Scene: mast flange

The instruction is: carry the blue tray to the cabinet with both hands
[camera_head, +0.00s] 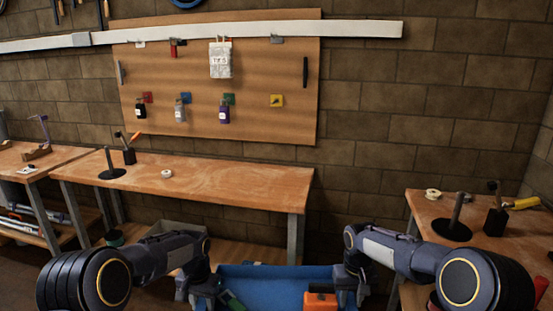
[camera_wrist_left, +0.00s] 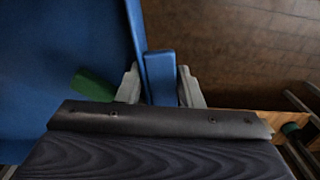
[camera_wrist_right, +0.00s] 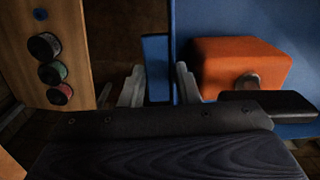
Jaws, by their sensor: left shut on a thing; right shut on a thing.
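The blue tray (camera_head: 268,280) is at the bottom middle of the head view, between my two grippers. My left gripper (camera_head: 204,284) is shut on the tray's left side; in the left wrist view its fingers (camera_wrist_left: 160,84) are either side of a blue handle (camera_wrist_left: 160,75). My right gripper (camera_head: 350,284) is shut on the right side, its fingers (camera_wrist_right: 158,84) around another blue handle (camera_wrist_right: 155,68). An orange object (camera_head: 320,300) and a green object (camera_head: 230,300) lie in the tray. The tray's near edge is cut off. No cabinet is clearly recognisable.
A wooden workbench (camera_head: 210,183) stands ahead against the brick wall, below a pegboard (camera_head: 265,75). Another bench (camera_head: 480,228) with dark posts stands close at the right. A third bench (camera_head: 40,158) is at the far left. Floor shows between the middle and right benches.

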